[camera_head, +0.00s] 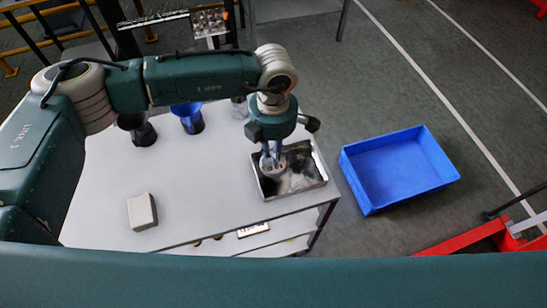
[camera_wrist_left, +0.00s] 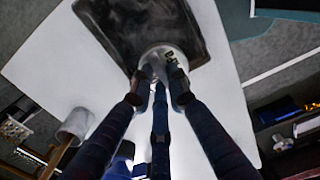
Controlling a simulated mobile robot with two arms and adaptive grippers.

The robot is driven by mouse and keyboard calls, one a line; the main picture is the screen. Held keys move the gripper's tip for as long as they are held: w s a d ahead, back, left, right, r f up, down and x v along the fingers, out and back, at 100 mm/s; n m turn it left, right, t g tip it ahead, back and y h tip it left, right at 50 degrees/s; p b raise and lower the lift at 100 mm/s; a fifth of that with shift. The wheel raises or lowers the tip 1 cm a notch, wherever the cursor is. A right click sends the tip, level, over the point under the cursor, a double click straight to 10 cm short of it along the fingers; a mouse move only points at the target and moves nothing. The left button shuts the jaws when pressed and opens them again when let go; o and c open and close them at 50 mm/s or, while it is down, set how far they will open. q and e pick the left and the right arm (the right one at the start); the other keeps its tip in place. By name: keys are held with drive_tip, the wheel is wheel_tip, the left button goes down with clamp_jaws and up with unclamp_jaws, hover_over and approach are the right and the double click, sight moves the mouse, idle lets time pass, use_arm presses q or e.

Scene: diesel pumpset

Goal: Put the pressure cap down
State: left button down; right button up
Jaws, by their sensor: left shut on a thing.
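The pressure cap (camera_head: 272,171) is a small pale grey round piece held in the fingers of my left gripper (camera_head: 271,153). In the left wrist view the cap (camera_wrist_left: 168,56) sits between the fingertips of the left gripper (camera_wrist_left: 160,85), with dark markings on its side. The tray (camera_wrist_left: 112,30) also shows behind the cap in the wrist view. I cannot tell whether the cap touches the tray's floor. My right gripper is not in view.
A pale block (camera_head: 142,212) lies on the table's front left. A dark container (camera_head: 143,135), a blue container (camera_head: 188,118) and a clear jar (camera_head: 239,108) stand at the back. A blue crate (camera_head: 400,170) is on the floor to the right. The table's middle is clear.

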use_arm(q)
drive_tip(key=shift+f, duration=0.65)
wheel_tip(320, 180, down, 4)
drive_tip(key=shift+p, duration=0.75)
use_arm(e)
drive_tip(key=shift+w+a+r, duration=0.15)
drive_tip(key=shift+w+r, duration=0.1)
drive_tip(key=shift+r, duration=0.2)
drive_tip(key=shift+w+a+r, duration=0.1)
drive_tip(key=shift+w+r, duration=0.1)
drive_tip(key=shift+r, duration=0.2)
use_arm(q)
drive_tip(key=shift+f, duration=0.1)
drive_tip(key=shift+f, duration=0.15)
drive_tip(key=c, duration=1.7)
unclamp_jaws()
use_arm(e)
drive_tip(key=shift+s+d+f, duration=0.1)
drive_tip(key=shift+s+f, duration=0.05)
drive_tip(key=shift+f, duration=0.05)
